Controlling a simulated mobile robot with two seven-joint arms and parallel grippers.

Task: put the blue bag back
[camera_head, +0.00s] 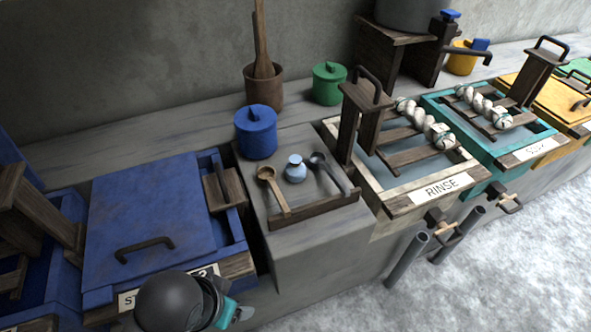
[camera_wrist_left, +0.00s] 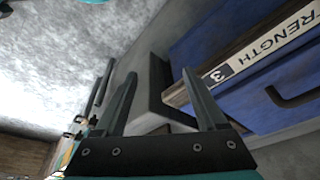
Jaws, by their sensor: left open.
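My left gripper (camera_head: 240,313) is at the bottom of the head view, in front of the blue vat's label and well apart from the bag. In the left wrist view its two fingers (camera_wrist_left: 160,75) are spread with nothing between them. The bag is not seen in that view. My right gripper is not in view.
A blue lidded vat (camera_head: 150,215) stands left of the tray; its label reads "STRENGTH 3" in the wrist view (camera_wrist_left: 262,54). A blue pot (camera_head: 256,133) and green pot (camera_head: 328,84) stand behind. The RINSE vat (camera_head: 405,198) is to the right.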

